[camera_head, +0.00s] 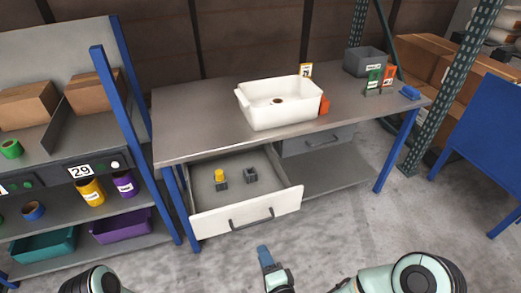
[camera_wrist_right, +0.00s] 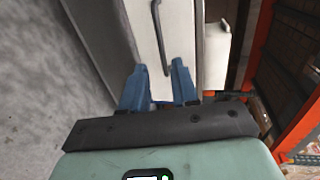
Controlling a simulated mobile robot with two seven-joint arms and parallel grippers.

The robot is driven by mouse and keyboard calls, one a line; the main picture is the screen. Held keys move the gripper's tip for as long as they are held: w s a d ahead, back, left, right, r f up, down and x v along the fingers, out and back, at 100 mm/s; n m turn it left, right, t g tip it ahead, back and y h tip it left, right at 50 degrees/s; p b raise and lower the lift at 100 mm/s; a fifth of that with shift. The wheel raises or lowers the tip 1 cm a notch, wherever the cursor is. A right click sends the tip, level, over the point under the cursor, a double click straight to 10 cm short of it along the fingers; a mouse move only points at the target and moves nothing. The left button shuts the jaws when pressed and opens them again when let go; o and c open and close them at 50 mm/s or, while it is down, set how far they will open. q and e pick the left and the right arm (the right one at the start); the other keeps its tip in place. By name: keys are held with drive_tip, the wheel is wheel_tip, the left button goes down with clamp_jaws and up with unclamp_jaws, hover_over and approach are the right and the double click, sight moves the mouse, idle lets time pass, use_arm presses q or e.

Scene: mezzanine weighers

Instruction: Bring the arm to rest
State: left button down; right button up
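My right gripper (camera_head: 266,258) is at the bottom middle of the head view, in front of the open drawer (camera_head: 283,206) and apart from its handle. In the right wrist view its two blue fingers are spread with nothing between them (camera_wrist_right: 158,84). Beyond them shows a white drawer front with a dark handle (camera_wrist_right: 160,38). My right arm comes in from the lower right. Only a rounded part of my left arm shows at the bottom left of the head view; the left gripper is out of view.
The drawer holds a yellow-topped piece (camera_head: 219,176) and a dark block (camera_head: 251,175). A shelf rack (camera_head: 128,105) stands left. Floor right of the drawer is clear.

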drive_tip(key=shift+f, duration=0.1)
